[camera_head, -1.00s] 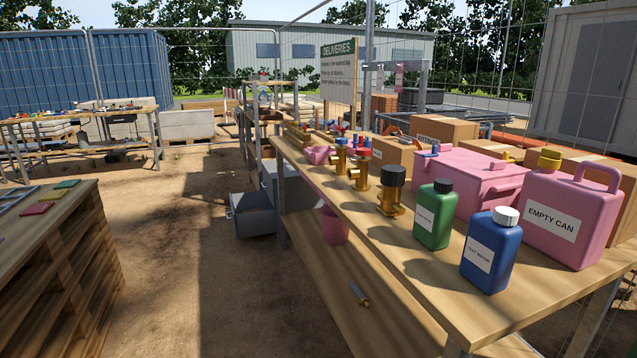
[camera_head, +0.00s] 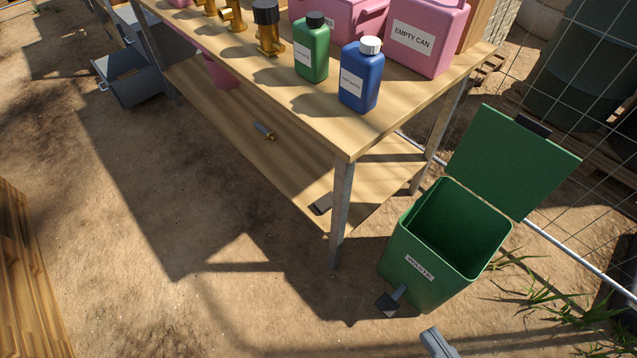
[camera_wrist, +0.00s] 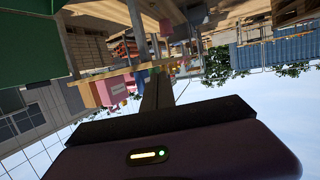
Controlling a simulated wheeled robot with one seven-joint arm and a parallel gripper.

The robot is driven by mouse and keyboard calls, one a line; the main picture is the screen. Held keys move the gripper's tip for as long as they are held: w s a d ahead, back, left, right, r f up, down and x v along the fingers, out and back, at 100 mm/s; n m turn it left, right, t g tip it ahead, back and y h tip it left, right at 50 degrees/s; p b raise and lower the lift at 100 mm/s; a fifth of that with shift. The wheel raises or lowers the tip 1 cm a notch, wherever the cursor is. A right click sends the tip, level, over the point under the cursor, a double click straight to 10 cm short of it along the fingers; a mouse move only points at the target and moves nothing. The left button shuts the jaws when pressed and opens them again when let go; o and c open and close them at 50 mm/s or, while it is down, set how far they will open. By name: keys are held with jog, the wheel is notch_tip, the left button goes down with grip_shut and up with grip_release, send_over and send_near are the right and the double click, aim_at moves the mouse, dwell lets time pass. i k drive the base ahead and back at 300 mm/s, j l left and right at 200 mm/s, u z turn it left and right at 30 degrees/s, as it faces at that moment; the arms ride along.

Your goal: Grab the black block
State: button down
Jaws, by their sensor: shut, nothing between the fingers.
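A small black block (camera_head: 387,305) sits at the end of a grey stem low on the front of the green waste bin (camera_head: 425,288). Another black block-shaped piece (camera_head: 533,126) is on the outer edge of the bin's raised lid (camera_head: 507,165). I cannot tell which one the task names. My gripper (camera_wrist: 157,78) shows in the wrist view with its dark fingers shut and nothing between them. No black block is clear in that tilted view. A grey piece at the bottom edge of the head view may be part of my arm, just below the bin.
A wooden workbench (camera_head: 290,142) holds a blue bottle (camera_head: 359,85), a green bottle (camera_head: 311,55) and a pink can (camera_head: 428,40). A metal leg (camera_head: 341,205) stands left of the bin. Wire fence runs behind the bin. Bare ground lies to the left.

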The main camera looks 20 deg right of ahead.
aim_at(322, 205)
jog(key=i+j+z, duration=0.2)
jog(key=i+j, duration=0.2)
jog(key=j, duration=0.25)
jog(key=i+j+z, duration=0.1)
jog(key=j, duration=0.25)
jog(key=i+j+z, duration=0.1)
jog(key=i+j, duration=0.2)
jog(key=i+j+z, duration=0.1)
jog(key=j, duration=0.35)
jog(key=i+j+z, duration=0.1)
jog(key=j, duration=0.3)
jog(key=i+l, duration=0.05)
jog(key=i, duration=0.05)
